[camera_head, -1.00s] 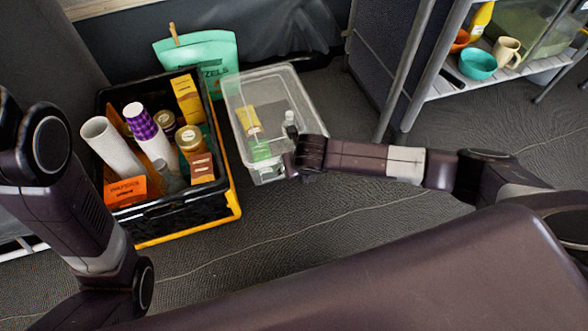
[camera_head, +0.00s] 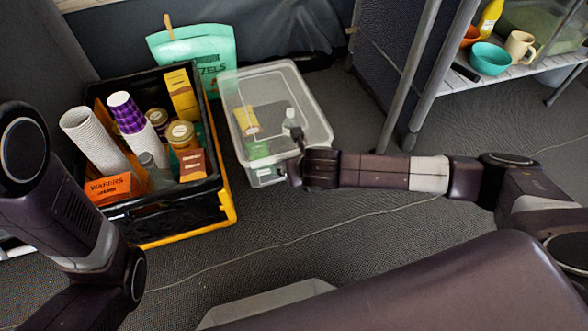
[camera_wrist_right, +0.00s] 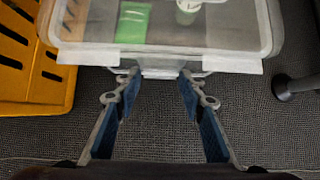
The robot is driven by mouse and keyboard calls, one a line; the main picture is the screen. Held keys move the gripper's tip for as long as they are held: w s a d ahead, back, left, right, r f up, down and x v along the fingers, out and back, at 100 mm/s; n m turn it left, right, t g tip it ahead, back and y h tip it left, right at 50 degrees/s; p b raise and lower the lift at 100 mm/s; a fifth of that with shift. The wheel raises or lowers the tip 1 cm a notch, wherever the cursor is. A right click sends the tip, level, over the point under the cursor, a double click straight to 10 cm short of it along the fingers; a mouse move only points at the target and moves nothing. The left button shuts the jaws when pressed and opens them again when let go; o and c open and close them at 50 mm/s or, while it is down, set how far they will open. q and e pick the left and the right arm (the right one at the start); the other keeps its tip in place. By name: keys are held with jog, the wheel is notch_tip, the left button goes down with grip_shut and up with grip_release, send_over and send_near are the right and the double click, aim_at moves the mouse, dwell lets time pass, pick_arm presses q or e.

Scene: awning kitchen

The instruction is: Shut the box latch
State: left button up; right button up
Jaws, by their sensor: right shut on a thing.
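A clear plastic box (camera_head: 315,110) stands on the floor right of a black crate, its translucent lid on. It holds a green packet, a yellow item and a small white-capped bottle. My right gripper (camera_head: 292,170) is at the box's near side, low by the front edge. In the right wrist view, the box's front rim (camera_wrist_right: 240,52) is at the top, with a pale latch (camera_wrist_right: 160,73) hanging at its middle. The fingertips of my right gripper (camera_wrist_right: 159,76) sit on either side of the latch and are shut on it. My left arm shows at the left, but its gripper is out of view.
The black crate (camera_head: 150,219) with a yellow base holds cups, jars and boxes close left of the box. A teal pretzel bag (camera_head: 215,50) stands behind. A shelf rack (camera_head: 460,82) stands at the right.

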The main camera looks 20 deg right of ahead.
dwell(0.3)
jog(key=o, duration=1)
jog(key=v, duration=1.2)
